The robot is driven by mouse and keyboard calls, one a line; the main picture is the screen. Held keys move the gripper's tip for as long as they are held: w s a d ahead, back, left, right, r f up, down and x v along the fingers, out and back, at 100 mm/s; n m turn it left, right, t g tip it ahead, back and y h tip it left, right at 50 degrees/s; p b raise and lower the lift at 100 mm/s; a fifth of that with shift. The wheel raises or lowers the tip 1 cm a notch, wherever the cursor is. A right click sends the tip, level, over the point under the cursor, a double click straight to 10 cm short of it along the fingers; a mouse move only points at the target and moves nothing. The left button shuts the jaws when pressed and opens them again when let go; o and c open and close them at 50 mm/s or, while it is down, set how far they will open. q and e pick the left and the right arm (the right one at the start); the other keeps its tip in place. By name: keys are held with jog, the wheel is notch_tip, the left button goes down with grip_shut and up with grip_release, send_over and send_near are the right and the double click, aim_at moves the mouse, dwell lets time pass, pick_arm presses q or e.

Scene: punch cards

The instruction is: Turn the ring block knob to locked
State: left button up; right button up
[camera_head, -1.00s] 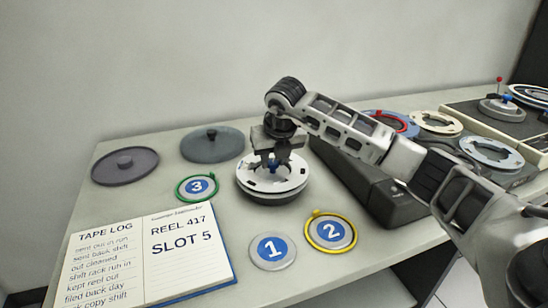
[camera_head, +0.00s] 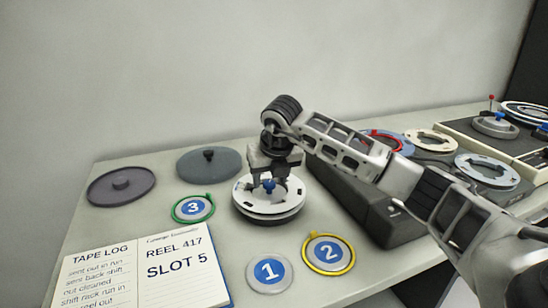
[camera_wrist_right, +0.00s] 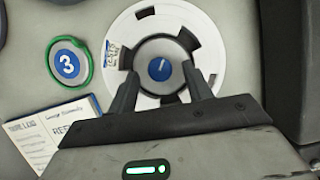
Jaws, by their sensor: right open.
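The ring block is a white reel-like disc (camera_head: 247,208) on a dark base, standing near the middle of the table. Its blue knob (camera_head: 269,188) sits at the centre and also shows in the right wrist view (camera_wrist_right: 160,69), with a pale line across it. My right gripper (camera_head: 268,182) is over the disc, pointing down. In the right wrist view my right gripper (camera_wrist_right: 160,90) has its fingers apart, one on each side of the knob's grey hub. I cannot tell whether the fingers touch anything. My left gripper is not in view.
An open tape log book (camera_head: 185,262) lies front left. Number discs 1 (camera_head: 269,271), 2 (camera_head: 329,252) and 3 (camera_head: 193,208) lie around the ring block. Two dark round lids (camera_head: 122,186) (camera_head: 209,163) lie behind left. A dark case (camera_head: 350,190) stands close on the right.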

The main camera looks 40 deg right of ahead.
jog(key=v, duration=1.5)
jog(key=shift+a, duration=0.1)
